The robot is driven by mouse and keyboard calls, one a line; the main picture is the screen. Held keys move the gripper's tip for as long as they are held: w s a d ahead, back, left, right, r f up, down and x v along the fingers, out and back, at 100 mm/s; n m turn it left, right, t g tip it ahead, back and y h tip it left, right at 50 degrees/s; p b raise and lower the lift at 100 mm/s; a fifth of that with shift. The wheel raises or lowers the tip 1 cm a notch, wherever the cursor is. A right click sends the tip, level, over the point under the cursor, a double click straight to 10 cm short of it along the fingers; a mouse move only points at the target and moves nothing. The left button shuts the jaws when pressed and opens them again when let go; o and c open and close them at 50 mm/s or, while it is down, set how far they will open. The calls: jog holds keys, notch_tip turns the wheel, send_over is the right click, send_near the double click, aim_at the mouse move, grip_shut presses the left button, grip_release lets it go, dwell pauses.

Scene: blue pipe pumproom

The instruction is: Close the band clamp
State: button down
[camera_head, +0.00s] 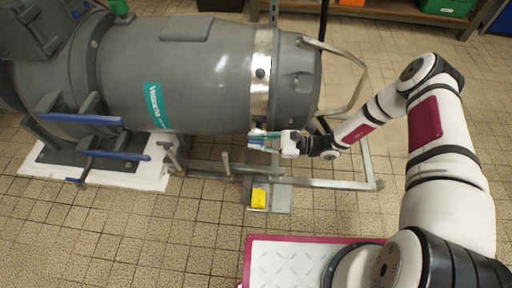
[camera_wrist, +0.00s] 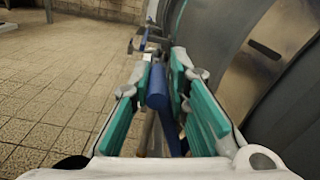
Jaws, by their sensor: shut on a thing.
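The band clamp (camera_head: 262,75) is a shiny metal band around the large grey cylindrical vessel (camera_head: 205,70). It also shows in the wrist view as a bright metal strip (camera_wrist: 262,65) at the right. My gripper (camera_head: 262,138) is at the low near side of the vessel, by the band's lower end. In the wrist view, its green-padded fingers (camera_wrist: 164,75) are shut on a blue handle (camera_wrist: 157,88), which runs down between them. The fingers hide part of the handle, and I cannot see how it joins the band.
A metal stand frame (camera_head: 320,180) runs low beneath the vessel, with a yellow block (camera_head: 259,196) on it. Blue levers (camera_head: 115,154) stick out at the left. A curved metal bar (camera_head: 350,75) stands off the vessel's right end. Tiled floor is clear at the lower left.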

jog(key=w+m, duration=0.2)
jog(key=m, duration=0.1)
jog(key=shift+d+r, duration=0.1)
jog(key=shift+r, duration=0.05)
jog(key=shift+w, duration=0.55)
jog(key=shift+w+r, duration=0.1)
jog(key=c, duration=1.6)
grip_release()
jog(key=shift+w+r, duration=0.1)
